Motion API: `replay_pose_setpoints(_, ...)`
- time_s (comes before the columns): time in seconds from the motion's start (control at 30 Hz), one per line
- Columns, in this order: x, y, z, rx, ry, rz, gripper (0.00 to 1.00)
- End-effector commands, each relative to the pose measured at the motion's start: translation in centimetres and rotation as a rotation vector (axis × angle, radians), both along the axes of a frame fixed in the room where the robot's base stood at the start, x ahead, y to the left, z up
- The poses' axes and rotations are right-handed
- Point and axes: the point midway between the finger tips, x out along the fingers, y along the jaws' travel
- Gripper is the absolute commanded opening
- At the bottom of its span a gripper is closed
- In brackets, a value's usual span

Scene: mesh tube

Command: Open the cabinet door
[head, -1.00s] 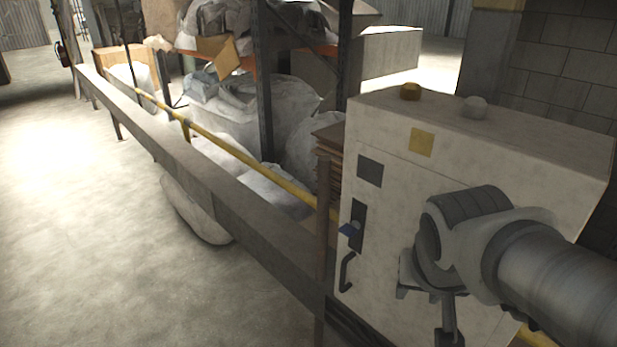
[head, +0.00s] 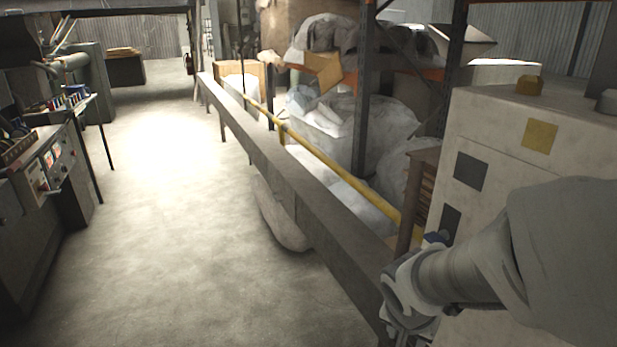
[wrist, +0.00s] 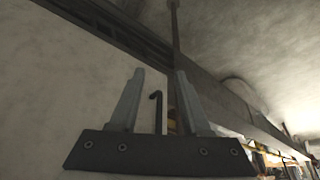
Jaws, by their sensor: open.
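The cabinet (head: 560,120) is a pale box at the right of the head view. It has a dark square and a yellow square on its front. A dark latch plate (head: 450,221) with a blue piece (head: 437,237) shows just above my arm. My arm hides the lower front in the head view. In the wrist view, a thin dark hooked handle (wrist: 157,100) stands out by the pale cabinet face (wrist: 60,90). My gripper (wrist: 160,76) is open, with the handle appearing between its two fingers. I cannot tell how far away the handle is. The door looks closed.
A long grey rail (head: 290,170) runs from the cabinet into the distance, with a yellow bar (head: 340,172) behind it. Full white sacks (head: 345,125) lie beyond. A workbench with controls (head: 50,170) stands at left. The floor between is clear.

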Motion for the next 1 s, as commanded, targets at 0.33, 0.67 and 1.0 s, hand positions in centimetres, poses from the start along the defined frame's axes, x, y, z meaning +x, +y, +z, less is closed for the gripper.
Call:
replay_pose_setpoints(0.33,1.4,-0.8,-0.8,0.007,0.002,-0.014,0.47)
replay_pose_setpoints(0.67,5.9,-4.1,-0.8,0.007,0.003,-0.015,0.47)
replay_pose_setpoints(1.0,9.9,-7.0,-0.9,0.007,0.002,-0.014,0.47)
